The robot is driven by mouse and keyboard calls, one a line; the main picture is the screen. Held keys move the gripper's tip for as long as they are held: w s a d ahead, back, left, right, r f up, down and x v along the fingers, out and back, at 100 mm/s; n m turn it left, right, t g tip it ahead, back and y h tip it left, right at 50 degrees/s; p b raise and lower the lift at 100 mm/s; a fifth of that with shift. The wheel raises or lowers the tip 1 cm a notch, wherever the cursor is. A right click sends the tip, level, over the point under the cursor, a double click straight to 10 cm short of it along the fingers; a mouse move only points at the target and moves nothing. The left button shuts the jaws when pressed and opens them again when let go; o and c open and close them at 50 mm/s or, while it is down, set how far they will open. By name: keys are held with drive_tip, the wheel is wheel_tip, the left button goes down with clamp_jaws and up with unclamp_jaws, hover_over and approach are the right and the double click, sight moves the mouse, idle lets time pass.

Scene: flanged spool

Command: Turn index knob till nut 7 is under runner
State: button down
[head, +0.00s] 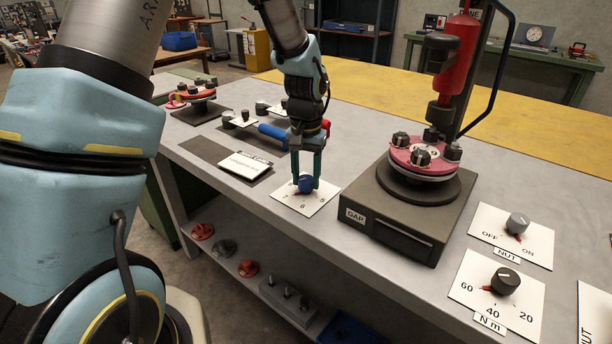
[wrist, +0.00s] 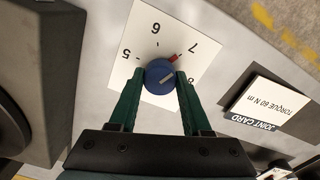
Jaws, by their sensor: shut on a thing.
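The blue index knob (head: 305,184) stands on a white card (head: 318,203) on the bench. My gripper (head: 304,181) reaches down from above and is shut on the knob, one green finger on each side. In the wrist view, the knob (wrist: 158,74) has a red pointer (wrist: 173,58) aimed close to the 7; 5, 6 and 8 also show on the card (wrist: 150,35). The pink flanged spool (head: 420,158) with several dark nuts sits on the dark GAP base (head: 390,225). The red runner (head: 457,55) stands above its back side. I cannot read which nut is under it.
A joint card (head: 246,165), in the wrist view reading torque 60 N m (wrist: 280,100), lies left of the index card. Another red spool (head: 197,92) stands farther back.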

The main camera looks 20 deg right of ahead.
sight(306, 178)
drive_tip(key=shift+m, duration=0.5)
drive_tip(key=shift+c, duration=1.8)
unclamp_jaws()
wheel_tip(306, 178, up, 11)
drive_tip(key=b, duration=0.1)
drive_tip(key=shift+b, duration=0.4)
drive_tip(key=shift+f, duration=0.1)
